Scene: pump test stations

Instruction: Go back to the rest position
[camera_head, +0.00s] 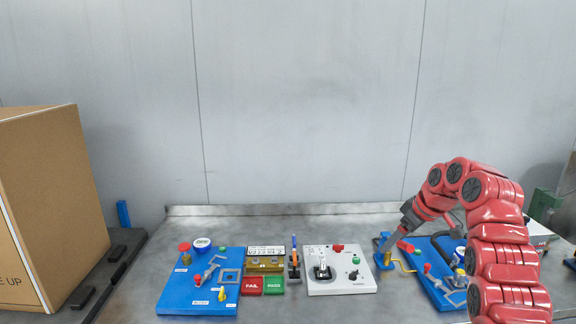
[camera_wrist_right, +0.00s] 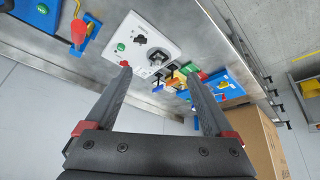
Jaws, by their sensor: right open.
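My right gripper (camera_head: 386,250) shows in the head view at the end of the red right arm, which comes in from the right. Its fingers point down and left, between the white control panel (camera_head: 362,285) and the right blue pump board (camera_head: 432,292). In the right wrist view, the gripper (camera_wrist_right: 160,75) is open with nothing between its fingers. The white panel also shows there (camera_wrist_right: 138,22), beyond the fingertips. My arm hides part of the right board. My left gripper is not in view.
The left blue board (camera_head: 175,298) stands on the metal bench (camera_head: 330,222). Red FAIL (camera_head: 251,286) and green PASS (camera_head: 274,286) pads lie beside it, with a small tray (camera_head: 265,270) behind them. A cardboard box (camera_head: 60,190) stands at left. The bench back strip is clear.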

